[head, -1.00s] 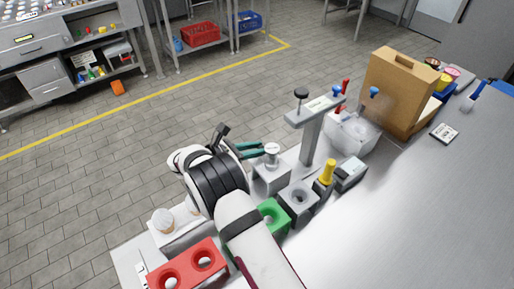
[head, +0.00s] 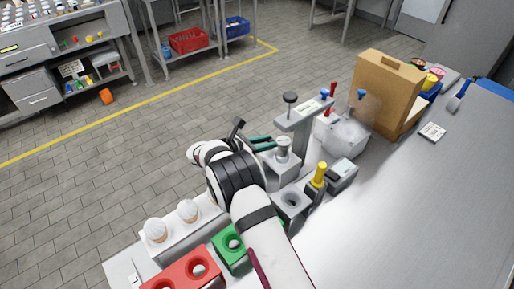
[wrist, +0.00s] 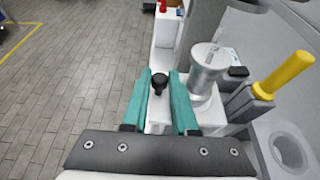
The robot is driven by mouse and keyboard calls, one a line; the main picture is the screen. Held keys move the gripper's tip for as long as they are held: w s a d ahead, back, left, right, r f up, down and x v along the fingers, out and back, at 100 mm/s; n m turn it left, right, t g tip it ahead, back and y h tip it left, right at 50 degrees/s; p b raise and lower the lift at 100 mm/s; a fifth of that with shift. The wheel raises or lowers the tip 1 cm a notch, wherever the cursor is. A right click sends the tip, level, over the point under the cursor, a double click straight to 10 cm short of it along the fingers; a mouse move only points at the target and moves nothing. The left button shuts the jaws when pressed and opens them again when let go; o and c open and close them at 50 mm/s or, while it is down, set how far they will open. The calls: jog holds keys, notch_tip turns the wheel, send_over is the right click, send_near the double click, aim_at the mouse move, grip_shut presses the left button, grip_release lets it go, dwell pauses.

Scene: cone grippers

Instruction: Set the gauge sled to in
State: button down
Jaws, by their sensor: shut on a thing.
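My gripper (wrist: 160,75) has two teal fingers, which also show in the head view (head: 262,142). It is shut on a small black knob (wrist: 159,84), which stands on a narrow white piece (wrist: 158,115), apparently the gauge sled. Most of that piece is hidden below the fingers and the gripper body. A silver cylinder (wrist: 207,70) stands close to the right of the fingers; in the head view it sits on a grey block (head: 280,163). I cannot tell the sled's exact position.
A yellow handle (wrist: 285,72) and a grey block with a round hole (wrist: 287,150) are at the right. A grey post (head: 302,140) with a top plate stands behind. Two white-topped cones (head: 156,230), a red block (head: 185,272) and a green block (head: 230,255) are nearby.

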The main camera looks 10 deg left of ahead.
jog(key=shift+w+d, duration=0.35)
jog(key=c, duration=1)
grip_release()
jog(key=v, duration=1.5)
jog(key=shift+s+a+r, duration=0.2)
jog(key=shift+s+a, duration=0.05)
jog(key=shift+a, duration=0.05)
